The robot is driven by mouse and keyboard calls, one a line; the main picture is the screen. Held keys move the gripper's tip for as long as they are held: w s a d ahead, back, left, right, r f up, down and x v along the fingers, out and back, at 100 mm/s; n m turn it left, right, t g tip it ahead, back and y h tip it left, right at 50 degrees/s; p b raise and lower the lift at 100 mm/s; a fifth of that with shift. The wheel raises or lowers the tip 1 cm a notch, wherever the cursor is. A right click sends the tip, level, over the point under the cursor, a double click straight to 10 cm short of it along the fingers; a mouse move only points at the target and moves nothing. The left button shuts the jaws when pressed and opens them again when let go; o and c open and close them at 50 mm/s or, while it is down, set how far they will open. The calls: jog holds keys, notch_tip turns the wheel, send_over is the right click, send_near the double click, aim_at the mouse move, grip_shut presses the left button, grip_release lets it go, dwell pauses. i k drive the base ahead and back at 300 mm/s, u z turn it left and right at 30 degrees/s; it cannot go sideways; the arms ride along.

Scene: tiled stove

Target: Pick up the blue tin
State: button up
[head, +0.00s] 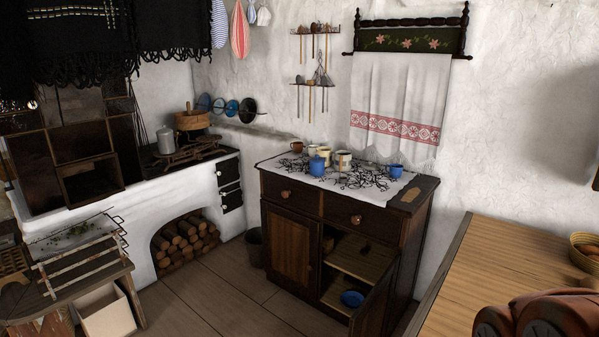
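A small blue lidded vessel (317,165) stands upright on the white patterned cloth (281,167) on the dark wooden cabinet. It looks most like the blue tin. A second blue vessel (396,171), lower and like a mug, stands on the right part of the same cloth. Pale cups (343,160) stand close beside and behind the lidded one. My gripper is not in view, so how it stands cannot be seen.
The cabinet's right door (373,306) hangs open, with a blue bowl (352,298) on the lower shelf. A wooden table (487,262) fills the right foreground. The tiled stove (185,185) stands at left. Bare floor (215,290) lies in front of the cabinet.

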aim_at(316, 170)
jog(key=u, duration=0.85)
jog(key=i, duration=0.95)
jog(key=u, duration=0.95)
jog(key=i, duration=1.5)
jog(key=z, duration=0.95)
jog(key=i, duration=0.95)
jog(key=z, duration=0.75)
jog(key=i, duration=0.5)
